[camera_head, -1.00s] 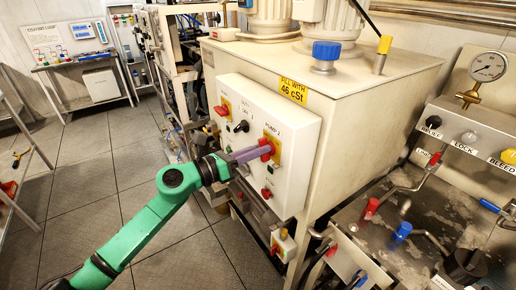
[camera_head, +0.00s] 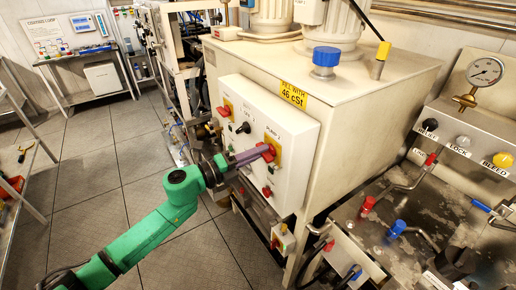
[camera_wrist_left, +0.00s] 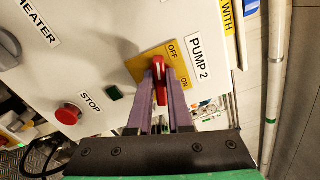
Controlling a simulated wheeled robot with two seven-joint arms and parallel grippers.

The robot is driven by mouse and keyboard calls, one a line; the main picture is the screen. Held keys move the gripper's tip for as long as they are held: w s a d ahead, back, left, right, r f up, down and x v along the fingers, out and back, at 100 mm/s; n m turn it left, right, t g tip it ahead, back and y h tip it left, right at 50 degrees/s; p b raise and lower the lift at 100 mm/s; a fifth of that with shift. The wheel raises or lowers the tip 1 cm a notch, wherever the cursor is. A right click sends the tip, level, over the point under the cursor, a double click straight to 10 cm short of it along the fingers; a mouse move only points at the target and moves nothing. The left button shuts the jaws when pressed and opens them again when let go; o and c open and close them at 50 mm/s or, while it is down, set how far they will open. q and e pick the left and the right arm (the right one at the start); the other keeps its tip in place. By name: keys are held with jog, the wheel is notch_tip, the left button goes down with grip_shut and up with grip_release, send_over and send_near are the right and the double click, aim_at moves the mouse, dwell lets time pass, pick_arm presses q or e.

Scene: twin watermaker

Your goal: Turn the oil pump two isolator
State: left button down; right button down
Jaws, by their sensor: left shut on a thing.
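The pump 2 isolator is a red handle (camera_head: 267,152) on a yellow plate (camera_head: 274,140), on the front of a white control box (camera_head: 298,160). In the left wrist view, the red handle (camera_wrist_left: 160,80) stands between the purple fingers, and the yellow plate (camera_wrist_left: 146,62) shows OFF and ON beside a PUMP 2 label. My left gripper (camera_head: 262,153) is shut on this handle; its fingers hide part of it in the head view. The handle's exact angle against the marks is hard to read. My right gripper is not in view.
The box also carries another red isolator (camera_head: 225,110), a black knob (camera_head: 243,128) and a red stop button (camera_wrist_left: 68,114). A cream tank (camera_head: 370,110) stands behind it. Valves and a gauge (camera_head: 484,71) are at right. The tiled floor (camera_head: 90,200) at left is open.

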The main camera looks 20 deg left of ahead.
pick_arm(q)
jog(key=n+p, duration=0.1)
jog(key=n, duration=0.2)
jog(key=shift+f, duration=0.15)
jog(key=shift+n+p, duration=0.3)
jog(key=shift+n, duration=0.1)
jog(key=c, duration=0.8)
grip_release()
jog(key=shift+c, duration=0.2)
jog(key=shift+a, duration=0.1)
jog(key=b+v, duration=0.4)
jog(key=v, duration=1)
jog(key=shift+s, duration=0.25)
